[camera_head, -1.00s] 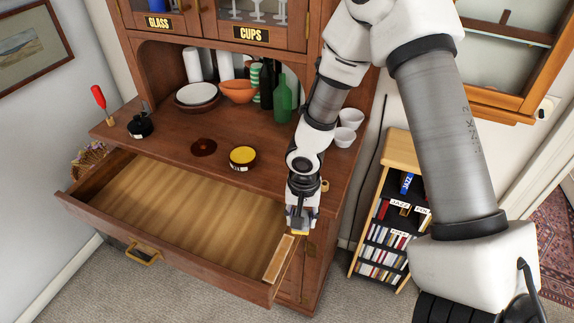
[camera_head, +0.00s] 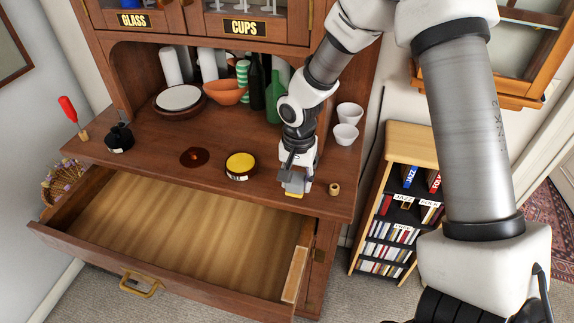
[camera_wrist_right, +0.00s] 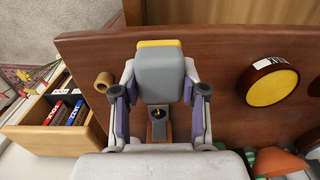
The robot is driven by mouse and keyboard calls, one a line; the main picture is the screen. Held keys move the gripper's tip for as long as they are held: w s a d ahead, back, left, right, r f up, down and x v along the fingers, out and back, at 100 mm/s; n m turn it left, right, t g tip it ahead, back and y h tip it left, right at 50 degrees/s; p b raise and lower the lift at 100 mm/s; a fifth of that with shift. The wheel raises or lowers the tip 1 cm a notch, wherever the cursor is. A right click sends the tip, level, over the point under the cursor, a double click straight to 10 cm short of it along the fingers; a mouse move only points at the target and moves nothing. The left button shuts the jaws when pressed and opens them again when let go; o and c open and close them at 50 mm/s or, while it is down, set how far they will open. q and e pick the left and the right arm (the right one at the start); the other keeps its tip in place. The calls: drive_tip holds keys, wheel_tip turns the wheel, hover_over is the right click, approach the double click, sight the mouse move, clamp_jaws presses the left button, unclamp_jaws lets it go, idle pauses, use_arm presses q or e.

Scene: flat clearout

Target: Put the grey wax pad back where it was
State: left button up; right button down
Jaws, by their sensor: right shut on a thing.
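My right gripper (camera_head: 296,184) is shut on the grey wax pad, over the front edge of the cabinet's counter (camera_head: 215,190). The grey wax pad (camera_wrist_right: 160,75) sits between the two fingers in the right wrist view, with a yellow face at its far end. In the head view the pad (camera_head: 295,187) shows only as a small grey and yellow end below the fingers. I cannot tell whether it touches the counter. A round tin with yellow contents (camera_head: 240,165) stands left of the gripper. My left gripper is not in view.
A small wooden ring (camera_head: 334,189) lies close to the gripper's right. A dark red-brown patch (camera_head: 194,157), a black pot (camera_head: 119,138) and a red-handled tool (camera_head: 69,112) are left. Bottles and bowls stand behind. The open drawer (camera_head: 180,230) below looks empty.

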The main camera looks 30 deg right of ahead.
drive_tip(key=w, duration=0.2)
drive_tip(key=w+d+p, duration=0.1)
drive_tip(key=w, duration=0.1)
drive_tip(key=w+d, duration=0.1)
drive_tip(key=w, duration=0.1)
drive_tip(key=shift+w+f+p, duration=0.1)
drive_tip(key=shift+f+p, duration=0.1)
drive_tip(key=shift+p, duration=0.1)
drive_tip(key=shift+w+f, duration=0.15)
drive_tip(key=shift+f, duration=0.1)
wheel_tip(320, 180, down, 3)
drive_tip(key=shift+r+p, duration=0.15)
drive_tip(key=shift+p, duration=0.6)
drive_tip(key=shift+w+f, duration=0.15)
drive_tip(key=shift+f, duration=0.2)
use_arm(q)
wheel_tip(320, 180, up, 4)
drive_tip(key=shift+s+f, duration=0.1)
use_arm(e)
drive_tip(key=c, duration=0.9)
unclamp_jaws()
drive_tip(key=shift+o, duration=1.4)
drive_tip(key=shift+f, duration=0.1)
